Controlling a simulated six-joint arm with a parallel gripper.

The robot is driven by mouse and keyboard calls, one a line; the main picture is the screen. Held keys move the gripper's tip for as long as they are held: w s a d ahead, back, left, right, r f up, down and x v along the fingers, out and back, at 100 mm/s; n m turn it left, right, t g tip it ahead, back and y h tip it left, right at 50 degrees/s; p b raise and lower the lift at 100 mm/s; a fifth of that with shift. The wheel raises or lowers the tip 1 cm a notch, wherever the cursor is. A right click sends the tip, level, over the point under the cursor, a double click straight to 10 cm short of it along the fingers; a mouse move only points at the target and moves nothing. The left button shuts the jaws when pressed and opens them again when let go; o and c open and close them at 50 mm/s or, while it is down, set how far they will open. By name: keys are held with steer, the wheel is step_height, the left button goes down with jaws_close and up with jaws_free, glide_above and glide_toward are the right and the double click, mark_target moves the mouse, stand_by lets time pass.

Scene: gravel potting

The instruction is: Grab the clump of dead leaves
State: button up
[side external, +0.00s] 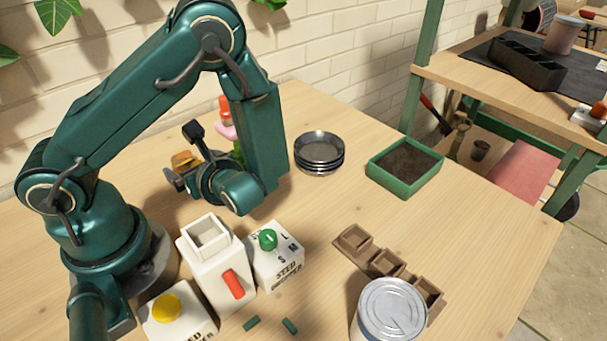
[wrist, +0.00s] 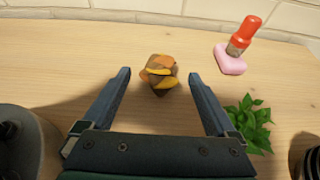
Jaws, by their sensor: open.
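The clump of dead leaves (wrist: 160,74) is a small brown, orange and yellow bundle on the wooden table. In the wrist view it lies just ahead of my gripper (wrist: 164,75), centred between the two fingertips. The fingers are spread wide and do not touch it. In the side external view the clump (side external: 184,160) shows at the far side of the table, near my gripper (side external: 180,178), which is partly hidden by my wrist.
A pink sponge (wrist: 230,60) with a red-handled brush (wrist: 243,36) and a green plant (wrist: 248,124) are right of the clump. Black saucers (side external: 319,152), a green soil tray (side external: 377,183), white seed dispenser boxes (side external: 276,259), brown seed pots (side external: 385,263) and a tin (side external: 388,312) stand elsewhere.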

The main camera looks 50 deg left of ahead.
mark_target(187, 163)
steer(key=shift+a+f, duration=0.2)
steer(key=shift+f, duration=0.3)
steer(key=shift+x, duration=2.35)
steer(key=c, duration=1.4)
steer(key=shift+r, duration=0.1)
steer(key=shift+c, duration=0.2)
